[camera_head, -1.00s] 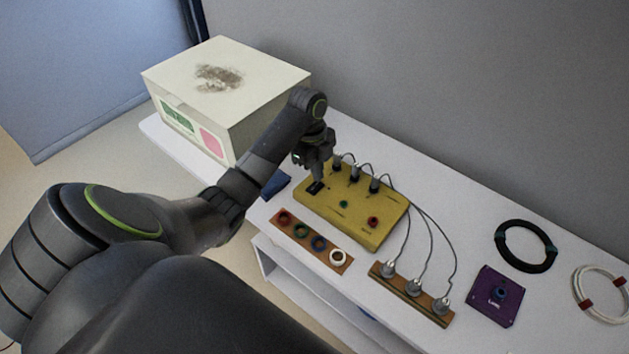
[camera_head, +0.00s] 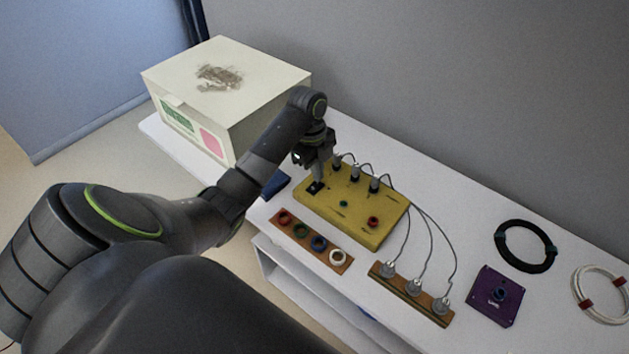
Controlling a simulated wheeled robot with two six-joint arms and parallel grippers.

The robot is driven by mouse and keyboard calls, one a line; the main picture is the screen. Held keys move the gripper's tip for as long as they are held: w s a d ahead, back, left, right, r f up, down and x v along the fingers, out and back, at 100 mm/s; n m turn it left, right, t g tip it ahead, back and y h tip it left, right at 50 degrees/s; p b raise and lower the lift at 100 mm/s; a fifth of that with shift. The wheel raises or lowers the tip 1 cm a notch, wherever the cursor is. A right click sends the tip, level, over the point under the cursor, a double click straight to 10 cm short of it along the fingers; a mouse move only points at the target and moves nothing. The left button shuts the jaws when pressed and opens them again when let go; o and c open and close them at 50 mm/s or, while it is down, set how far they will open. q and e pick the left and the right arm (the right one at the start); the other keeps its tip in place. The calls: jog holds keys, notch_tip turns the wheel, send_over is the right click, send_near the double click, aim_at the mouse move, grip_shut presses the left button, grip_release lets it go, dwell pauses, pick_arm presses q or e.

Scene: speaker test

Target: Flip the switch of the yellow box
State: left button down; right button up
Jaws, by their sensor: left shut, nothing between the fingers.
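The yellow box (camera_head: 352,216) lies on the white table, with a green button, a red button and several plugs along its back edge. A small dark switch (camera_head: 315,187) sits at its left end. My left gripper (camera_head: 317,177) is shut and empty, pointing down just above the switch. I cannot tell whether it touches the switch, and the switch's position is too small to read. My right gripper is not in view.
A large white box (camera_head: 220,85) stands at the table's left end. In front of the yellow box lies a wooden strip with coloured rings (camera_head: 300,240). To the right are a plug board (camera_head: 408,294), a purple box (camera_head: 496,296), a black coil (camera_head: 525,232) and a white coil (camera_head: 598,282).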

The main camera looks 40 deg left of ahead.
aim_at(317, 183)
pick_arm(q)
jog(key=shift+f+b, duration=0.4)
jog(key=shift+f, duration=0.5)
dwell(0.6)
jog(key=shift+r, duration=0.1)
notch_tip(317, 183, up, 7)
jog(key=p, duration=0.8)
dwell(0.5)
